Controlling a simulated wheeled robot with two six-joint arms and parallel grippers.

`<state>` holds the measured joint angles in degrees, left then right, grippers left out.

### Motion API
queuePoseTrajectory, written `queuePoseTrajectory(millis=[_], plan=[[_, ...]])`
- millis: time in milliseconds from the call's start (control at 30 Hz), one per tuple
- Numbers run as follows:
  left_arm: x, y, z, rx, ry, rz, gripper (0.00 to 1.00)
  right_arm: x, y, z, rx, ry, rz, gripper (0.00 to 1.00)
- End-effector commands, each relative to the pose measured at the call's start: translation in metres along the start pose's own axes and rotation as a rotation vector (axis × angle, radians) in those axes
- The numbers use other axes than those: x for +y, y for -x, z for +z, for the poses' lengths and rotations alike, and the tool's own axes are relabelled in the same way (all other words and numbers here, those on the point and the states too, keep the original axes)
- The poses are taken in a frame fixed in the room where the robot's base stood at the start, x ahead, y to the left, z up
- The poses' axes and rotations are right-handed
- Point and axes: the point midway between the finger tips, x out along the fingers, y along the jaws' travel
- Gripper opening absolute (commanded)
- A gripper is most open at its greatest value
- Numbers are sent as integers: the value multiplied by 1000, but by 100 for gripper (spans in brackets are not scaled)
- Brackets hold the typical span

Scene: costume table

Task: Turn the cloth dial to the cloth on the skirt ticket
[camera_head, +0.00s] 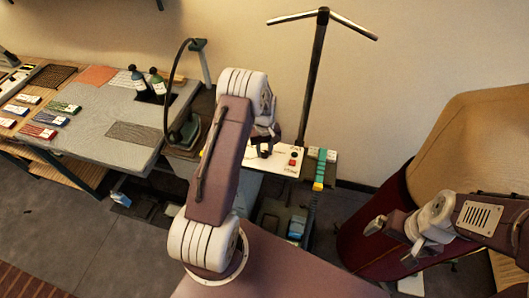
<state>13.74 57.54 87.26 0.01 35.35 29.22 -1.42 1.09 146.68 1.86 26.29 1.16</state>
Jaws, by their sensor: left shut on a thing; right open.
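A white control panel (283,161) with a red button (293,162) stands behind my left arm. My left gripper (262,150) is at the panel's left part, shut on what appears to be the cloth dial, which is mostly hidden by the gripper and too small to read. The skirt ticket cannot be made out. My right gripper (376,226) is open and empty, well to the right of the panel, in front of the dark red and tan rounded form.
A grey-topped table (90,132) at left holds dark bottles (157,81), cloth swatches and several small coloured packs (38,131). A black T-shaped stand (315,70) rises behind the panel. A teal and yellow strip (320,170) lies right of it. The tan form (480,130) fills the right.

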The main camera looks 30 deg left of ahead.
Motion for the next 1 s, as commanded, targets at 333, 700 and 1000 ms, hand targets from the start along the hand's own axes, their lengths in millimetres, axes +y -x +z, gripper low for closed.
queuePoseTrajectory(millis=[333, 700, 1000], plan=[[2, 2, -4, 13, -325, 4, 0, 0, -11, 1, 0, 0, 0, 99], [2, 3, -4, 15, -676, 2, 0, 0, -19, 2, 0, 0, 0, 99], [2, 3, -4, 16, -961, 0, 0, 0, -24, 2, 0, 0, 0, 99]])
